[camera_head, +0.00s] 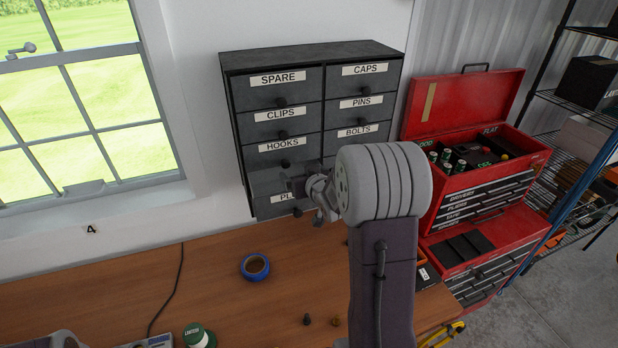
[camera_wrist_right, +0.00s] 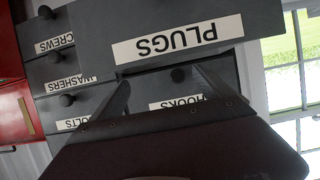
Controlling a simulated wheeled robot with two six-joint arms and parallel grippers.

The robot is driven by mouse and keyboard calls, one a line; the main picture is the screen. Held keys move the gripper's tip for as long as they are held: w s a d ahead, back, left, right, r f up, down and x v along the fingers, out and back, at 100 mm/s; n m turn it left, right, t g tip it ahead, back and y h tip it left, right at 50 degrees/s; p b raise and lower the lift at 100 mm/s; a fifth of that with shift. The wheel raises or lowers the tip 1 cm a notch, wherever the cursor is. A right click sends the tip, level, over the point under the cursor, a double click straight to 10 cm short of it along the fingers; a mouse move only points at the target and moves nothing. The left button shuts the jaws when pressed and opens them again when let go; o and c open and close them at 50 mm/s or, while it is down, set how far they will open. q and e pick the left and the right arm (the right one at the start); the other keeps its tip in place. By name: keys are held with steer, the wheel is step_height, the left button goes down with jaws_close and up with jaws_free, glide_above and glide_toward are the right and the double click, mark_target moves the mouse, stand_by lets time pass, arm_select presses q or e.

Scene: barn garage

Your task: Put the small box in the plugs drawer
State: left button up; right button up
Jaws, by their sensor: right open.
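The plugs drawer (camera_head: 287,197) is the bottom left drawer of the dark cabinet and stands pulled out. Its label is partly hidden by my right gripper (camera_head: 306,188) in the head view. In the right wrist view the plugs drawer (camera_wrist_right: 255,25) appears upside down and close. The right gripper (camera_wrist_right: 162,78) is open, its two fingers apart by the drawer front, with nothing seen between them. I cannot make out the small box for certain in either view. The inside of the drawer is mostly hidden. My left gripper is not in view.
The cabinet (camera_head: 310,55) stands against the wall above the wooden bench (camera_head: 215,300). A red toolbox (camera_head: 470,110) stands open at right. A window is at left.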

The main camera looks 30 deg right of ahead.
steer(key=b+v, duration=0.1)
steer(key=v, duration=1)
steer(key=shift+s, duration=0.4)
steer(key=shift+a, duration=0.1)
steer(key=s+a+f+n+g+y, duration=0.1)
steer(key=s+a+f+g, duration=0.5)
steer(key=s+a+f, duration=0.1)
steer(key=s+a+f+n+g+y, duration=0.1)
steer(key=s+a+f+g, duration=0.4)
steer(key=f, duration=0.7)
steer(key=s+a+y, duration=0.1)
steer(key=s+a, duration=0.1)
steer(key=a, duration=0.2)
steer(key=shift+g, duration=0.4)
